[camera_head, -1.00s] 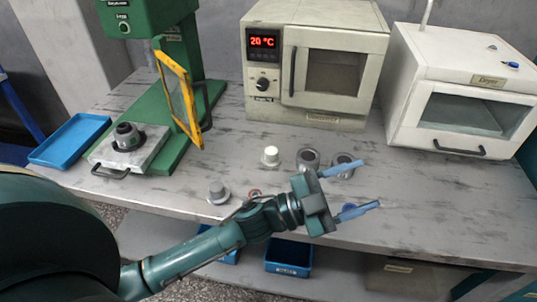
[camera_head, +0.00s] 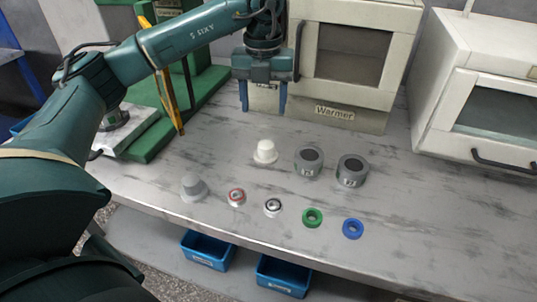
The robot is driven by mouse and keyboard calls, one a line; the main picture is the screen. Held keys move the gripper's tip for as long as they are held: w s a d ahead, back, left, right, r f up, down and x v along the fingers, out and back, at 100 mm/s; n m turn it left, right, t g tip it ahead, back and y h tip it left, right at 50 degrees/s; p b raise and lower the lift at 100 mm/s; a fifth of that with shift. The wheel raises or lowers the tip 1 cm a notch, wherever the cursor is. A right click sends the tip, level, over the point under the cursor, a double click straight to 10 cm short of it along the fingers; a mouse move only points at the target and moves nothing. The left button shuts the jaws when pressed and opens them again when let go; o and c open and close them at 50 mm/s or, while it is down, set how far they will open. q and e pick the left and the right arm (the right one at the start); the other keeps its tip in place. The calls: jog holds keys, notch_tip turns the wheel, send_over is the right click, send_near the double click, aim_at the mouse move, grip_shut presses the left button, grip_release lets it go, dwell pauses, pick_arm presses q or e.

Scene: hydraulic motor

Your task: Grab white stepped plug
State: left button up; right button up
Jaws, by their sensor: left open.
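The white stepped plug (camera_head: 265,151) stands upright on the grey worktable, with a wider base and a narrower top. My left gripper (camera_head: 249,104) points down above and a little behind the plug in the picture. Its two blue fingers are spread apart with nothing between them, and they are not touching the plug. My right gripper is not in view.
Two grey cylindrical parts (camera_head: 308,161) (camera_head: 351,170) stand right of the plug. A grey stepped part (camera_head: 193,187), a red-marked ring (camera_head: 236,197), a dark-centred ring (camera_head: 272,207), a green ring (camera_head: 312,218) and a blue ring (camera_head: 352,228) lie nearer the front edge. The warmer (camera_head: 352,112) stands behind.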

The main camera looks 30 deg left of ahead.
pick_arm(q)
jog(key=b, duration=0.4)
send_over(266, 144)
jog(key=f, duration=0.5)
jog(key=shift+s+f, duration=0.25)
jog(key=shift+s, duration=0.15)
jog(key=shift+f+b, duration=0.35)
jog(key=shift+f, duration=0.15)
jog(key=shift+f+b, duration=0.35)
jog(key=shift+f, duration=0.1)
jog(key=f+b, duration=0.2)
jog(key=w+f+b, duration=0.1)
jog(key=f+b, duration=0.1)
jog(key=shift+f, duration=0.4)
jog(key=shift+s+f+b, duration=0.1)
jog(key=shift+f+b, duration=0.1)
jog(key=shift+b, duration=0.1)
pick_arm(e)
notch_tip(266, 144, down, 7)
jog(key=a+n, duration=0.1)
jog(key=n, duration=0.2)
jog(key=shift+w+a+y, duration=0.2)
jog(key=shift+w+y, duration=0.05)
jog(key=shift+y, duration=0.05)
pick_arm(q)
jog(key=shift+c, duration=0.5)
jog(key=c, duration=1)
jog(key=shift+r, duration=0.1)
